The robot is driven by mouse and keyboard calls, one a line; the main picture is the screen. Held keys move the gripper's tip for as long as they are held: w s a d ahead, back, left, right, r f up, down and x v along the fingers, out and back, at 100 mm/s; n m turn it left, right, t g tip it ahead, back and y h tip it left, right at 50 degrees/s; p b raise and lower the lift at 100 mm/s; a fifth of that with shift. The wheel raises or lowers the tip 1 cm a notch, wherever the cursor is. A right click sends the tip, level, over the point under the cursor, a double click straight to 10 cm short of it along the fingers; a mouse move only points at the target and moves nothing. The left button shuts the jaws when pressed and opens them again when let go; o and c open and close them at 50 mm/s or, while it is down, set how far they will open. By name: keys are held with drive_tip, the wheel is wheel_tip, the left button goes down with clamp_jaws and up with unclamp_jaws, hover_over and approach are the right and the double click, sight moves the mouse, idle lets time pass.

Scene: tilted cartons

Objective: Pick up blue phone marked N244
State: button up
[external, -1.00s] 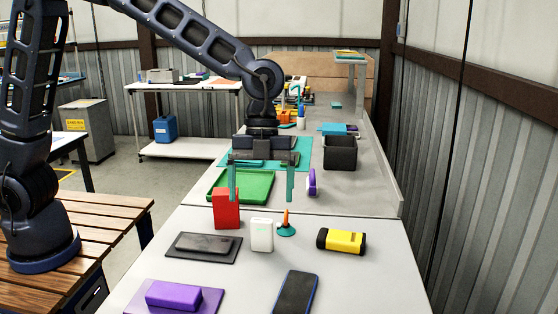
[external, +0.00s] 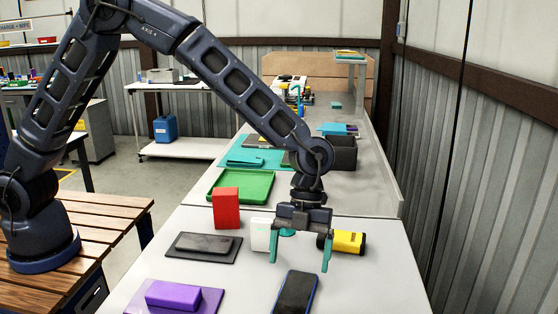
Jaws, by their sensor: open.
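A dark phone with a blue edge (external: 297,294) lies flat on the near grey table, at the bottom middle of the external view. No marking on it can be read at this size. My gripper (external: 300,266) points down with its two teal fingers spread apart and nothing between them. It appears above and slightly behind the phone in the picture. Another dark grey phone-like slab (external: 206,243) lies on a dark mat to the left.
A purple box (external: 172,293) lies at front left. A green tray (external: 241,187) and a dark bin (external: 342,152) are farther back. The table right of the phone is clear.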

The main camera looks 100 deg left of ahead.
sight(296, 292)
drive_tip(key=shift+w+x, duration=0.2)
drive_tip(key=shift+x, duration=3)
drive_tip(key=shift+a, duration=0.1)
drive_tip(key=c, duration=1.2)
drive_tip(key=shift+r, duration=0.1)
